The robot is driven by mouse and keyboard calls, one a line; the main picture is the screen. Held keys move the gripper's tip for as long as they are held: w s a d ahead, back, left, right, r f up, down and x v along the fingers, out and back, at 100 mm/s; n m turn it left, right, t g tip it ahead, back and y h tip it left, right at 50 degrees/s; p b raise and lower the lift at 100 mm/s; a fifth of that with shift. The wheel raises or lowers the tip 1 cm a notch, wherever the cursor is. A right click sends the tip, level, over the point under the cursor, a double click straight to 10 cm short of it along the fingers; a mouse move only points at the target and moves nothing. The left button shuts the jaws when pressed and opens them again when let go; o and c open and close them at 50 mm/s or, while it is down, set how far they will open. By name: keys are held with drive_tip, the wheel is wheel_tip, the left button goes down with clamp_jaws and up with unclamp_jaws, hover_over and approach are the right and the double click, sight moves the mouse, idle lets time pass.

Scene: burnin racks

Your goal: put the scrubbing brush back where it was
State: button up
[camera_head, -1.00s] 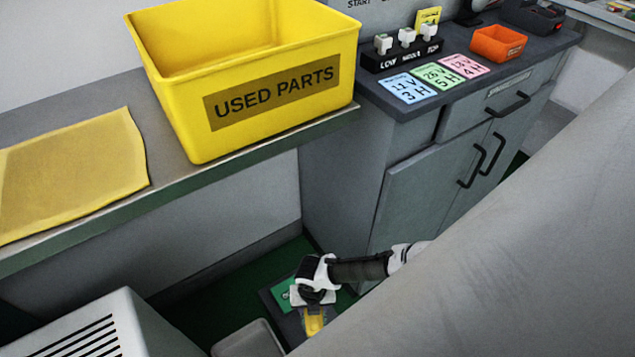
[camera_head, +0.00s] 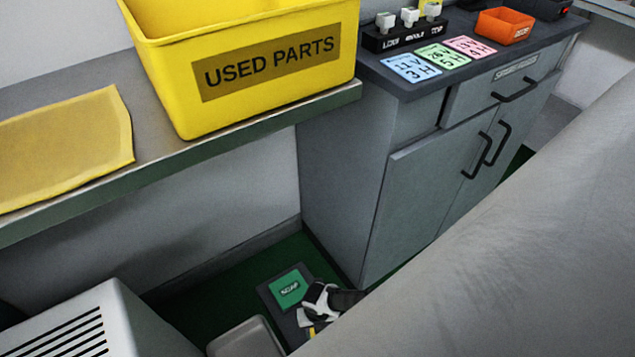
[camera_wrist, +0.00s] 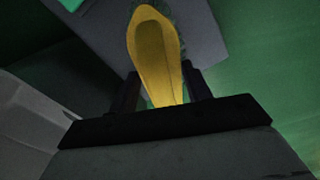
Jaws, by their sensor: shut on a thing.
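The scrubbing brush shows in the wrist view as a yellow handle (camera_wrist: 156,52) between the two dark fingers of my gripper (camera_wrist: 160,88). My gripper is shut on it. In the head view my gripper (camera_head: 312,328) is low down, over the near part of a dark flat mat (camera_head: 268,292) on the green floor. A small yellow bit shows under the gripper there, and most of the brush is hidden. A green label (camera_head: 287,288) lies on the mat, behind and left of the gripper. I cannot tell whether the brush touches the mat.
A grey bin (camera_head: 245,338) stands left of the gripper, close by. A white vented box (camera_head: 85,325) is further left. A grey cabinet (camera_head: 415,190) stands behind on the right. A shelf (camera_head: 190,150) with a yellow used-parts bin (camera_head: 245,100) overhangs the floor at the left.

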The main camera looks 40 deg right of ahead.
drive_tip(key=shift+f+b, duration=0.5)
drive_tip(key=shift+f, duration=1.35)
drive_tip(key=shift+f, duration=0.2)
drive_tip(key=o, duration=1)
drive_tip(key=shift+r, duration=0.2)
wheel_tip(320, 180, up, 12)
drive_tip(key=p, duration=0.3)
